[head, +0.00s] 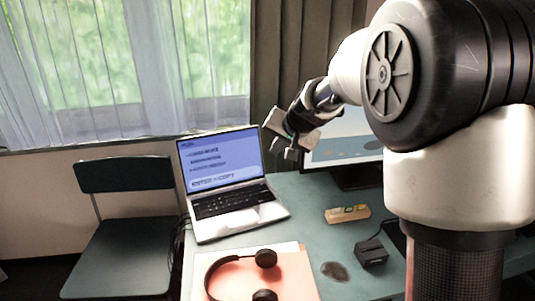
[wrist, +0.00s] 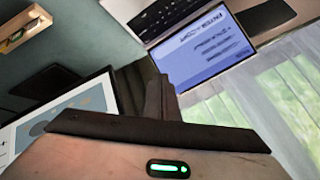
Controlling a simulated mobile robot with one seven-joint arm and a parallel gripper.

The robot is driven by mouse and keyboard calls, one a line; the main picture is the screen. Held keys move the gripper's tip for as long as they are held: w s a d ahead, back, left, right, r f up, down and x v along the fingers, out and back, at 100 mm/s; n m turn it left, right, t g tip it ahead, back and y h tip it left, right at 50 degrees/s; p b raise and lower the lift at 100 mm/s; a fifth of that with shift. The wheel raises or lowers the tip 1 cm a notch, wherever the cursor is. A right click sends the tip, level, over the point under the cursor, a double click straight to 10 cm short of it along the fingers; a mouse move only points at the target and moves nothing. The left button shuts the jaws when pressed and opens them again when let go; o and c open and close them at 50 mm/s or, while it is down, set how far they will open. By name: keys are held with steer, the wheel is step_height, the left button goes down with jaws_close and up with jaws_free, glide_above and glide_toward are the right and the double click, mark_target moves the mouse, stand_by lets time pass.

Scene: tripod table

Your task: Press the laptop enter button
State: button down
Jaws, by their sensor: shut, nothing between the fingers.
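The open silver laptop (head: 240,218) stands on the left part of the table, its screen lit blue with lines of text. Its dark keyboard (head: 232,200) faces the front; the enter key is too small to make out. My gripper (head: 289,152) is shut and empty, in the air to the right of the laptop screen and in front of the monitor, apart from the keys.
A monitor (head: 345,150) stands behind my arm. A chair (head: 120,235) stands at left, by a curtained window.

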steer(key=m, duration=0.2)
glide_above(265, 191)
steer(key=s, duration=0.1)
step_height(265, 191, down, 12)
steer(key=shift+s+d+r+t+h, duration=0.1)
steer(key=shift+d+r+t+h, duration=0.1)
steer(key=shift+t+h, duration=0.2)
steer(key=shift+f, duration=0.15)
step_height(265, 191, down, 9)
steer(key=b, duration=0.8)
steer(key=shift+r, duration=0.2)
steer(key=shift+f, duration=0.15)
stand_by(0.3)
steer(key=shift+f, duration=0.3)
